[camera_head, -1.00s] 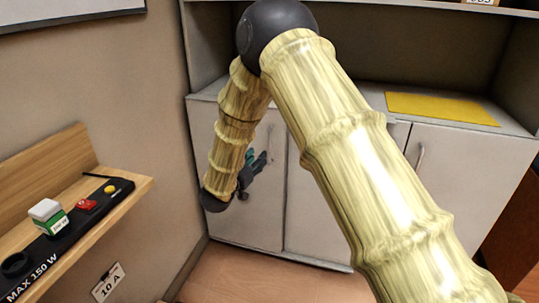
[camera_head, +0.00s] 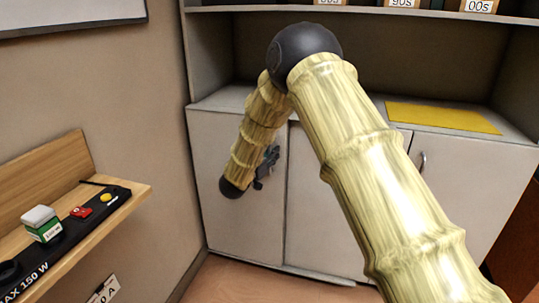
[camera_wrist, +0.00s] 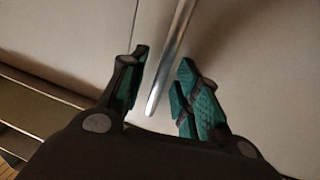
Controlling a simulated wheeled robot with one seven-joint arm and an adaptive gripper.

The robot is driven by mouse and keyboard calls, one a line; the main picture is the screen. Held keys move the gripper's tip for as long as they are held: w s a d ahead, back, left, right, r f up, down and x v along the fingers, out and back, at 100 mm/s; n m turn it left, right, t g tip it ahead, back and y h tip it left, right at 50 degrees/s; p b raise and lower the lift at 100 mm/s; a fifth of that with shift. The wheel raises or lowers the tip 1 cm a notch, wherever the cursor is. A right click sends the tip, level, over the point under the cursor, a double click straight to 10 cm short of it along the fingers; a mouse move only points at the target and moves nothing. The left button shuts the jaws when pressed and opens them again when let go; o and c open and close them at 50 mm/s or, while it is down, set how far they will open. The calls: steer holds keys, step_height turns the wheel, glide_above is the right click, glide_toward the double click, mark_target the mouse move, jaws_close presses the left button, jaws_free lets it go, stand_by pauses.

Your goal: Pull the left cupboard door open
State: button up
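The left cupboard door (camera_head: 222,222) is pale grey and looks shut in the head view. My gripper (camera_head: 268,165) is in front of this door, near its right edge, and is partly hidden by my arm. In the wrist view, a silver bar handle (camera_wrist: 172,58) runs between the two teal-padded fingers of my gripper (camera_wrist: 163,64). The fingers are apart, one on each side of the bar, with a visible gap to it on both sides. The left door's handle cannot be made out in the head view.
A middle door (camera_head: 318,225) and a right door with a handle (camera_head: 422,162) are beside it. A yellow sheet (camera_head: 442,117) lies on the cupboard top. A wooden shelf (camera_head: 140,190) with a black button panel (camera_head: 70,228) juts from the left wall. Floor shows below the cupboard.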

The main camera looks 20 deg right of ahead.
steer(key=shift+w+d, duration=0.15)
steer(key=shift+w, duration=0.05)
jaws_close()
steer(key=shift+s+d, duration=0.1)
